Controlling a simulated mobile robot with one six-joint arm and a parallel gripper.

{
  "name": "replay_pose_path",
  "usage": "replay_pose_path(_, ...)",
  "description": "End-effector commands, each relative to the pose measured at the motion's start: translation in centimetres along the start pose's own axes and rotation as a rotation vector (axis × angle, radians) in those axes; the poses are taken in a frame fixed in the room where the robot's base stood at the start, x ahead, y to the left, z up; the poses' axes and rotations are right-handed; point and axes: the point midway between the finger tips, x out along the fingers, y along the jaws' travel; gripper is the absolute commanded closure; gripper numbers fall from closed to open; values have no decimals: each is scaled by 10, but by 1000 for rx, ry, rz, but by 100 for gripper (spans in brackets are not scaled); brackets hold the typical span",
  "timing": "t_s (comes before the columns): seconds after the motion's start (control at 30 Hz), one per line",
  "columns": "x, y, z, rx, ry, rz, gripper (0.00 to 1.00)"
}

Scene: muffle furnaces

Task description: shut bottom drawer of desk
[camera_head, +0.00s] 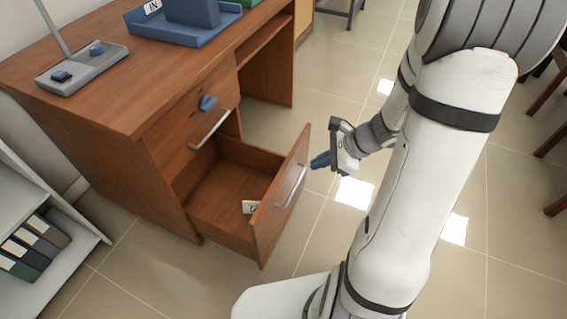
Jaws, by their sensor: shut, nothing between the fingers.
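The wooden desk (90,110) stands at the left. Its bottom drawer (277,204) is pulled well out, with its front panel standing away from the desk body. The drawer has a silver bar handle (291,187) on its front. A small white item with dark marks (250,207) lies inside near the front. My gripper (320,161) is shut and empty, just to the right of the drawer front near its upper edge.
The upper drawer (205,115) looks shut, with a handle and a blue item (208,103) at its lock. A blue tray (180,28) and a grey lamp base (82,70) are on the desktop. A shelf with binders (35,245) stands lower left. Tiled floor (340,80) is open behind the gripper.

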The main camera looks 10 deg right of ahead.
Motion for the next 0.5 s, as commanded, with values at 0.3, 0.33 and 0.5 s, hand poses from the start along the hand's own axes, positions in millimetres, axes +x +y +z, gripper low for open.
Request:
replay_pose_path(0.3,48,-12,-78,374,-58,-119,100)
replay_pose_path(0.33,50,-12,-78,380,-59,-121,100)
replay_pose_path(0.5,72,-14,-78,382,-59,-120,100)
